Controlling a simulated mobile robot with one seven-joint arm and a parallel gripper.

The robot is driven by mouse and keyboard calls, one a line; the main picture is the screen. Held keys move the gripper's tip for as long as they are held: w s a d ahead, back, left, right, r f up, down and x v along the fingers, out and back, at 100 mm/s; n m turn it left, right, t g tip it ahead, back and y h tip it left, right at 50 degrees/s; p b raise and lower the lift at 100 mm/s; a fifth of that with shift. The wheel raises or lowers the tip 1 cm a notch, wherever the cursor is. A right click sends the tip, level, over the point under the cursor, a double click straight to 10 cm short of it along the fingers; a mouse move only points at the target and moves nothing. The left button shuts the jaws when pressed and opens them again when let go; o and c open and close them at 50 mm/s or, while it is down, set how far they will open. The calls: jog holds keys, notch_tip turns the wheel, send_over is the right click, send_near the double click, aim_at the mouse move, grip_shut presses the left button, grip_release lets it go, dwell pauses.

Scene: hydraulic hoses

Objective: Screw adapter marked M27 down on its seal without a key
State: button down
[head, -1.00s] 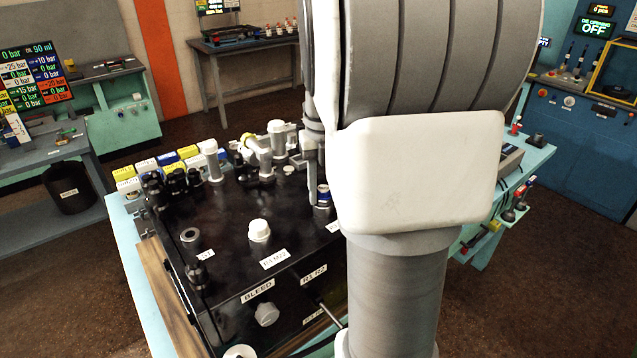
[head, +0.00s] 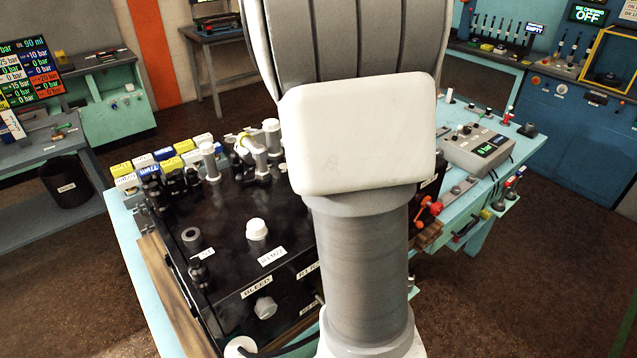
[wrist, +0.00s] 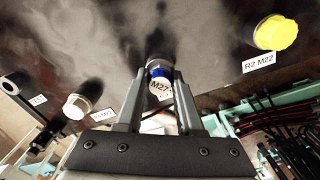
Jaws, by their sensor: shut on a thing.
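In the wrist view, the M27 adapter (wrist: 159,73) is a grey metal fitting with a blue band and a white tag reading M27. It stands between the two fingers of my gripper (wrist: 159,92), which is shut on it. It is against or just above the dark top of the black block; I cannot tell whether it touches its seal, which is hidden. In the head view, my arm covers the gripper and the adapter. The black block (head: 215,215) lies left of my arm.
On the block are a white cap (head: 257,228), a knob (head: 265,307) by the BLEED label and several upright fittings (head: 209,160). A yellow cap (wrist: 276,33) stands right of my gripper by the R2 M22 label. A grey control box (head: 478,150) stands at the right.

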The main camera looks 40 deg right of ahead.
jog(key=shift+s+a+f+p, duration=0.1)
jog(key=shift+a+f+p, duration=0.1)
jog(key=shift+p, duration=0.8)
jog(key=shift+f+m, duration=0.15)
jog(key=shift+m, duration=1.15)
